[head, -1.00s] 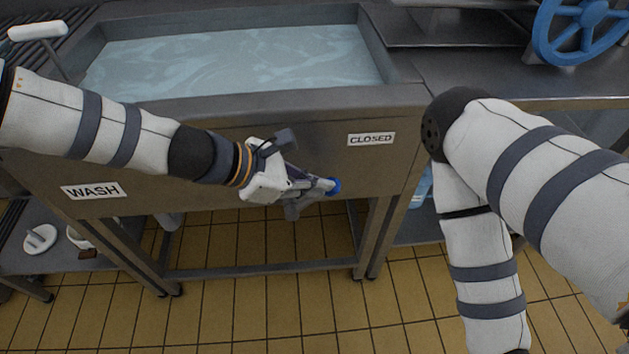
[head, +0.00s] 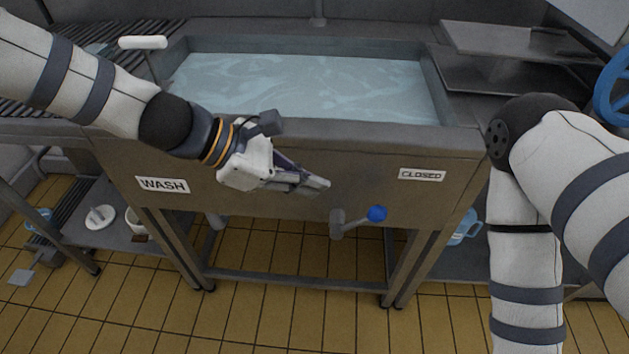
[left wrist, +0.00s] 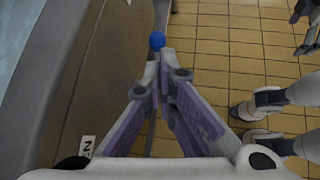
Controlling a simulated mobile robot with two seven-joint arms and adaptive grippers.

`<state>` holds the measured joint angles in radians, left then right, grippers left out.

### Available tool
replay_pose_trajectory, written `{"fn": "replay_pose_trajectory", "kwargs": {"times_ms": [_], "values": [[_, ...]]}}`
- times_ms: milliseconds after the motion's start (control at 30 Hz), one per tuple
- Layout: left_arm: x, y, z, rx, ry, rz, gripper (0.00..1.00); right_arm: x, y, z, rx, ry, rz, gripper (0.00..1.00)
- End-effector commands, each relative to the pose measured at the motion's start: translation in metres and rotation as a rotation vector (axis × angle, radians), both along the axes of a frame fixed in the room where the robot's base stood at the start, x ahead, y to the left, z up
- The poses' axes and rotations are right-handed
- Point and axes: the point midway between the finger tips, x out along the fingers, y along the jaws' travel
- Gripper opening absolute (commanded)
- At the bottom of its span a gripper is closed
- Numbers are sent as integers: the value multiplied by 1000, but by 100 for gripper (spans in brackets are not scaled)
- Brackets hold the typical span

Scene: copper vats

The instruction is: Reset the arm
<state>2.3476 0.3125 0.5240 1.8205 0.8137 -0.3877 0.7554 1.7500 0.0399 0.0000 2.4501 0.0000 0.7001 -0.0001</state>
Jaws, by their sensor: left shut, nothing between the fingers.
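My left gripper (head: 322,186) is shut and empty in front of the wash sink (head: 290,135). It also shows shut in the left wrist view (left wrist: 166,56). A valve lever with a blue ball knob (head: 376,213) sticks out under the sink front, right of and below the fingertips. The gripper is apart from it in the head view. The blue knob (left wrist: 157,40) appears just beyond the fingertips in the left wrist view. My right arm is bent at the right; dark parts at the left wrist view's right edge may be its gripper, too cut off to judge.
The sink holds water and bears a "WASH" label (head: 162,185) and a "CLOSED" label (head: 422,175). A low shelf (head: 110,235) with a white lid and bowl is at left. A blue jug (head: 463,228) stands at right. Tiled floor (head: 300,320) in front is clear.

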Motion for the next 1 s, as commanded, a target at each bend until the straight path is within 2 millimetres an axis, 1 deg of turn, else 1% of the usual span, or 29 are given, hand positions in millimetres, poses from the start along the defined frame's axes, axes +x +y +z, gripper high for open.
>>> {"fn": "replay_pose_trajectory", "kwargs": {"times_ms": [200, 267, 333, 367, 400, 467, 500, 533, 567, 600, 667, 700, 800, 833, 900, 1000], "values": [[0, 0, 0, 0, 0, 0, 0, 0, 0, 0, 0, 0, 0, 78], [-2, 1, -4, 9, -1, -5, 0, 0, 0, 0, 0, 0, 0, 78], [-12, 8, -24, 59, -3, -29, 0, 0, 0, 0, 0, -1, 0, 78], [-21, 14, -39, 96, -6, -51, 0, 0, 0, 0, 0, -1, 0, 78], [-37, 25, -64, 163, -14, -92, 0, 1, 0, 1, 0, -2, 0, 78], [-68, 48, -107, 279, -32, -184, 0, 1, 0, 1, 0, -4, 0, 78], [-93, 67, -134, 359, -50, -264, 0, 1, 0, 1, 0, -5, 0, 78], [-112, 81, -153, 416, -64, -330, 0, 2, 0, 2, 0, -6, 0, 78], [-132, 96, -170, 469, -78, -400, 0, 2, 0, 2, 0, -7, 0, 78], [-161, 117, -190, 533, -102, -509, 0, 2, 0, 2, 0, -9, 0, 78], [-204, 149, -212, 610, -143, -689, 0, 3, 0, 3, 0, -11, 0, 78], [-233, 169, -222, 645, -174, -814, 0, 4, 0, 3, 0, -13, 0, 78], [-294, 208, -232, 672, -264, -1114, 0, 5, 0, 4, 0, -17, 0, 78], [-309, 216, -232, 667, -291, -1190, 0, 5, 0, 5, 0, -17, 0, 78], [-334, 229, -229, 646, -347, -1327, 0, 5, 0, 5, 0, -19, 0, 78], [-351, 235, -225, 619, -396, -1422, 0, 5, 0, 5, 0, -20, 0, 78]]}}
